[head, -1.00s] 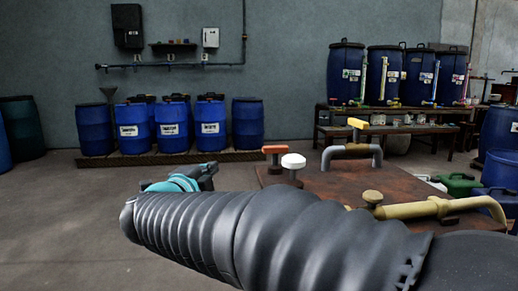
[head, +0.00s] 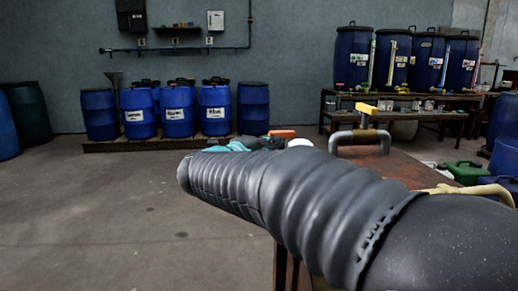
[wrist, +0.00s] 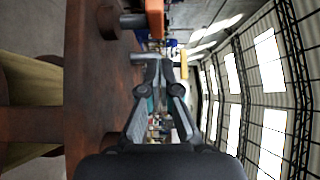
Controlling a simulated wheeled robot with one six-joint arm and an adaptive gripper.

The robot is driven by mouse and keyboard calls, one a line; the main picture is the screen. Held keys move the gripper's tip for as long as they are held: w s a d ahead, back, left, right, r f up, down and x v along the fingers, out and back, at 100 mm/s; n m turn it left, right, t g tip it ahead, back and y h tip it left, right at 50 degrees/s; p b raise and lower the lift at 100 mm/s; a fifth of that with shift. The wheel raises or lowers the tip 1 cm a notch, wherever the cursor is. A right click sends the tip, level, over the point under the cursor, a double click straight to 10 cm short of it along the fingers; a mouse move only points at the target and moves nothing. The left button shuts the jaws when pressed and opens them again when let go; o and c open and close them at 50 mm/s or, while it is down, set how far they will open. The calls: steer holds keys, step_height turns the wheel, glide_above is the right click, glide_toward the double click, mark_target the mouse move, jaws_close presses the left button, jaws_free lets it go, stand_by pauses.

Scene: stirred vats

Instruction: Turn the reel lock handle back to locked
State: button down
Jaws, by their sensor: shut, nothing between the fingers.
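An orange handle (head: 283,133) shows just above my arm in the head view; in the wrist view the orange piece (wrist: 155,18) stands at the top edge. A white round knob (head: 300,142) is beside it, mostly hidden by my arm. A yellow handle (head: 366,108) sits on a grey bent pipe (head: 345,136) further right. I cannot tell which of these is the reel lock handle, or its position. My gripper (wrist: 160,62) is shut and empty, beside the orange piece in the wrist view and apart from it. In the head view its tips are mostly hidden.
These fittings stand on a rusty brown top (head: 405,166), largely covered by my arm. A pale yellow pipe (head: 445,189) lies at the right. Blue drums (head: 175,108) and tall vats (head: 353,58) stand well behind. The floor at left is clear.

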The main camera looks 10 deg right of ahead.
mark_target(280, 134)
steer(key=shift+w+d, duration=0.15)
steer(key=shift+w, duration=1.05)
steer(key=shift+w+d, duration=0.15)
steer(key=shift+w, duration=1)
steer(key=shift+g+p, duration=0.3)
steer(key=shift+p, duration=0.05)
